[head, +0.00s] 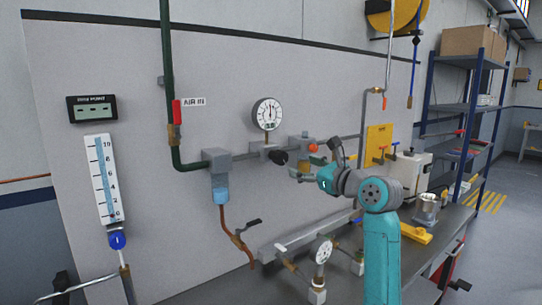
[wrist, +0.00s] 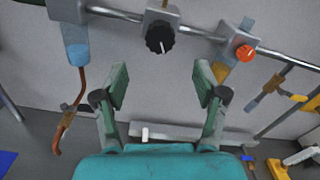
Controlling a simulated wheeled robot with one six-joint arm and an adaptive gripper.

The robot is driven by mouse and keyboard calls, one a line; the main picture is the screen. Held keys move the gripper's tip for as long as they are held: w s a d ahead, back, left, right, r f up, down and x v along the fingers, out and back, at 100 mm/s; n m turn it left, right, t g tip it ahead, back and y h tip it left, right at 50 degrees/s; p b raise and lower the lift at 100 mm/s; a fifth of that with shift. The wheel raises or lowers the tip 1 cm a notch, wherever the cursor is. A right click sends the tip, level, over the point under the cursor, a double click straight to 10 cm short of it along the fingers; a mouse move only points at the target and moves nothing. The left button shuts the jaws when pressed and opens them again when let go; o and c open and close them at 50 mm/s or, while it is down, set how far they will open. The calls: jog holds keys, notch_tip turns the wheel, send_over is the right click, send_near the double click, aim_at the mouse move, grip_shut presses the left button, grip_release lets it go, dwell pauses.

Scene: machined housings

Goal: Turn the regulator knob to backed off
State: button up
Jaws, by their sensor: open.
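The regulator knob is black and ridged, with a white mark that points downward in the wrist view (wrist: 160,38). It sits on a grey block on the wall pipe, and in the head view the knob (head: 279,158) is below the round gauge (head: 267,113). My gripper (wrist: 160,84) is open and empty, its two fingers spread below the knob in the wrist picture and not touching it. In the head view my gripper (head: 302,174) is just right of and below the knob, partly hidden by my arm.
An orange knob (wrist: 245,53) is on the same pipe to the right. A filter bowl (head: 221,190) hangs to the left. A lower manifold with a second gauge (head: 323,252) stands at the bench. A grey-white box (head: 409,170) is further right.

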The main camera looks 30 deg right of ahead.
aim_at(283, 158)
jog(key=w, duration=1.1)
jog(key=shift+a+r, duration=0.1)
jog(key=shift+a, duration=0.1)
jog(key=c, duration=1.1)
